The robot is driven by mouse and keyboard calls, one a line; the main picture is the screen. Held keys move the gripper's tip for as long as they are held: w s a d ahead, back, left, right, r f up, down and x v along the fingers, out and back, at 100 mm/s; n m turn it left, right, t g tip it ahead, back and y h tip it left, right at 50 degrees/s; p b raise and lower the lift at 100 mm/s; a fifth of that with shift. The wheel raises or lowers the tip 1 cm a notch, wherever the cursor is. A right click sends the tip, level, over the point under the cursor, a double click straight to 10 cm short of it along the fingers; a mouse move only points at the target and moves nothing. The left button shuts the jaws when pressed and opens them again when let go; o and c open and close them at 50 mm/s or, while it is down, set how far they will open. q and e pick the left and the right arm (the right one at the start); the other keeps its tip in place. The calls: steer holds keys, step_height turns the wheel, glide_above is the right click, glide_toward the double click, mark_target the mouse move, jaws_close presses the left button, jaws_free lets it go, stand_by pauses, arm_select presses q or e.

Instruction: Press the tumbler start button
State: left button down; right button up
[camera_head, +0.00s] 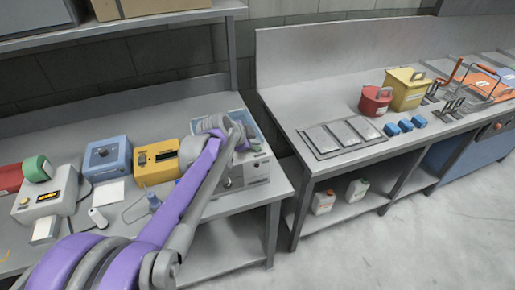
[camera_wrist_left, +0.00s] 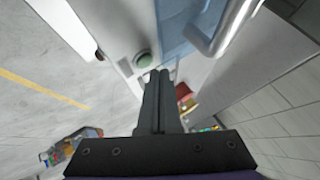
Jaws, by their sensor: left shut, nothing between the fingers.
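The tumbler (camera_head: 243,172) is a grey box with a light blue top at the right end of the left bench. My left arm reaches over it and hides much of it. In the left wrist view a round green button (camera_wrist_left: 143,60) sits in a dark ring on a pale panel, next to a blue clear cover (camera_wrist_left: 186,28) with a grey bar handle. My left gripper (camera_wrist_left: 160,74) is shut and empty, its tips just below and right of the button in that view. Whether they touch the panel I cannot tell. My right gripper is in neither view.
Left of the tumbler stand a yellow device (camera_head: 157,160), a blue box (camera_head: 107,157) and a grey device with a display (camera_head: 48,195). A right bench (camera_head: 285,100) holds flat plates, red and yellow containers and blue blocks. The floor between and in front is clear.

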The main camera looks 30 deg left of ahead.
arm_select(q)
steer(key=shift+f, duration=0.1)
stand_by(0.6)
steer(key=shift+f, duration=0.35)
steer(key=shift+f, duration=0.4)
stand_by(0.5)
stand_by(0.3)
steer(key=shift+r+p, duration=0.3)
steer(key=shift+r, duration=0.55)
